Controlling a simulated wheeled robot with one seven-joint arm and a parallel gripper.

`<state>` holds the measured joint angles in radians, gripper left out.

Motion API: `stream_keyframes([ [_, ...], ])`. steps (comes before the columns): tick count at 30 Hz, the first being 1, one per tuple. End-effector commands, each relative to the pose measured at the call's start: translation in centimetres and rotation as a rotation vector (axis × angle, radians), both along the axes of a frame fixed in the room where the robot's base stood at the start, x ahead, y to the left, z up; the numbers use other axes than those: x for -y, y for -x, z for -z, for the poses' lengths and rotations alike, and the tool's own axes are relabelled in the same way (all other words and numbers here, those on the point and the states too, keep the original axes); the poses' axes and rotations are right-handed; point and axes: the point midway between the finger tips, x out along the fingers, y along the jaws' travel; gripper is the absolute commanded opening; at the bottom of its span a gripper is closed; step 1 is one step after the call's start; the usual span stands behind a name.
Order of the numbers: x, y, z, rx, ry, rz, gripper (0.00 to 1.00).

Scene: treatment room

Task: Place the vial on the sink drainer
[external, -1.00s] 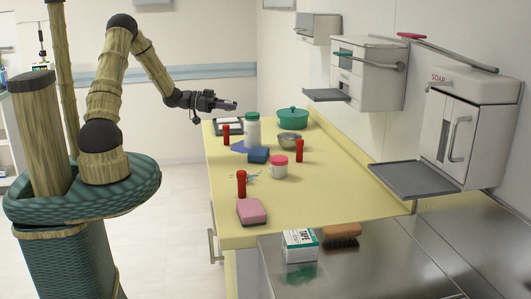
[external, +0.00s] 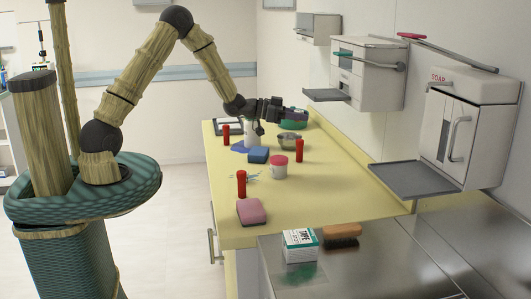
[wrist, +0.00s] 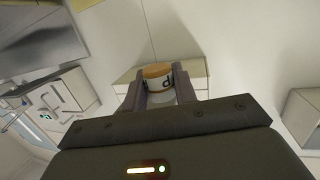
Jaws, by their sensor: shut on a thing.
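My gripper (external: 291,113) is in the air above the far part of the yellow counter, in front of the green pot in the picture. In the wrist view, its two fingers (wrist: 162,92) are shut on a small white container with an orange end and dark lettering, which looks like the vial (wrist: 158,74). The held thing cannot be made out in the external view. The steel sink drainer (external: 375,262) is at the lower right, nearer the camera and well away from my gripper.
The yellow counter (external: 320,205) holds several red tubes, a white jar with a red lid (external: 279,166), sponges and a steel bowl (external: 289,139). A tape box (external: 299,246) and a brush (external: 341,236) stand on the drainer's left part. Wall dispensers (external: 472,130) jut out at right.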

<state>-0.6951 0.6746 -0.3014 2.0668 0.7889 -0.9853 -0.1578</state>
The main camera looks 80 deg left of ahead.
Motion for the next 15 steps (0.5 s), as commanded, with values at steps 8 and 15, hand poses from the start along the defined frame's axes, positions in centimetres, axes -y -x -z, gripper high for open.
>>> stream_keyframes([
  [8,8.3,-3.0,0.0,-0.001,-0.002,0.009,0.06],
  [15,15.5,-4.3,0.1,-0.001,-0.001,0.009,0.06],
])
